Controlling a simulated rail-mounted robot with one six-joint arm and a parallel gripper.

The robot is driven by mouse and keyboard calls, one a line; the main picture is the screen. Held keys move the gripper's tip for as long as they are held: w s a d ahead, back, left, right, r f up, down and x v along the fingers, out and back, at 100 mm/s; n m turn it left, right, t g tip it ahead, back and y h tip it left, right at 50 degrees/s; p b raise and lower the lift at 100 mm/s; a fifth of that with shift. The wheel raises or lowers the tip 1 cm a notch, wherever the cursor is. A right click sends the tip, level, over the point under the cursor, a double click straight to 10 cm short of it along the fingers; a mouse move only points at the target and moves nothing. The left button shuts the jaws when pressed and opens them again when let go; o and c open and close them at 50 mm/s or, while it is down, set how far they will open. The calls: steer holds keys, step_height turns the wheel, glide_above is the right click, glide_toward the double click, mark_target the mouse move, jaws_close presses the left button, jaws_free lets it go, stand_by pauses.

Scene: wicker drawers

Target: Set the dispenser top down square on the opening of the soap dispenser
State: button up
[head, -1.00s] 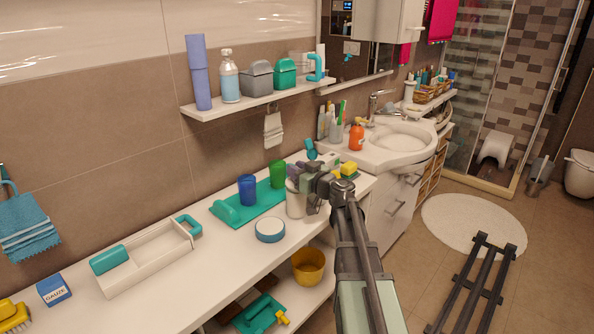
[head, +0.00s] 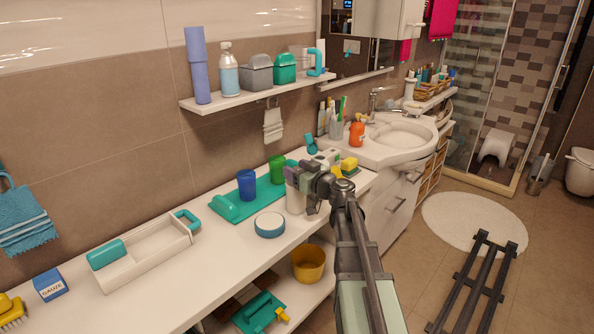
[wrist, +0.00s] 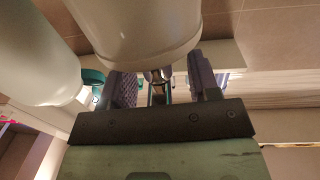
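A white, upright cylindrical container (head: 295,200) stands on the counter in the head view, and it may be the soap dispenser. My gripper (head: 297,175) is right at its upper end and hides its opening. In the wrist view my gripper's two purple fingers (wrist: 163,84) stand apart. A large white rounded body (wrist: 140,30) fills the top and overlaps the finger ends. A second pale body (wrist: 35,50) is at the left. A small dark metallic piece (wrist: 158,82) shows between the fingers. I cannot tell whether it is the dispenser top or whether it is gripped.
A blue cup (head: 247,185) and a green cup (head: 277,168) stand close left on a teal tray (head: 226,206). A round blue-white tin (head: 270,225) lies in front. A yellow sponge (head: 349,164) is right, and an orange bottle (head: 357,134) stands on the sink. A shelf (head: 200,107) overhangs behind.

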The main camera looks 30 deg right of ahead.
steer(key=v, duration=1)
steer(key=shift+s, duration=0.4)
steer(key=shift+d, duration=0.1)
